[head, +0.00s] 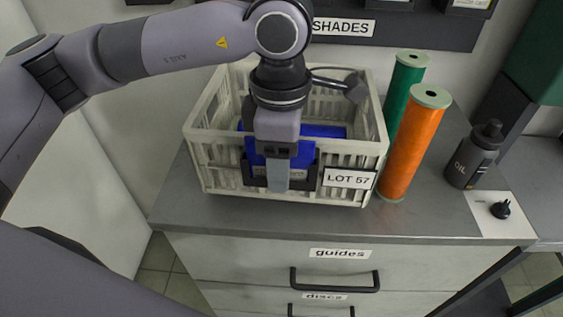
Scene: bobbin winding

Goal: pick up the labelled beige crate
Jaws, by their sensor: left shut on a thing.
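The beige crate (212,166) is a slatted, open-topped box standing on the grey cabinet top. A white label reading LOT 57 (349,178) is on the right of its front wall. My left gripper (279,178) points down at the middle of the front wall and is shut, with a grey finger outside the wall. The other finger is hidden. A blue thing (322,131) shows inside the crate, and more blue shows around the gripper at the front. A dark plate behind the finger is partly covered. My right gripper is not in view.
A green spool (401,92) and an orange spool (412,145) stand close to the crate's right side. A dark oil bottle (475,157) and a small black part on a white card (498,214) are farther right. The cabinet top (290,221) is clear in front.

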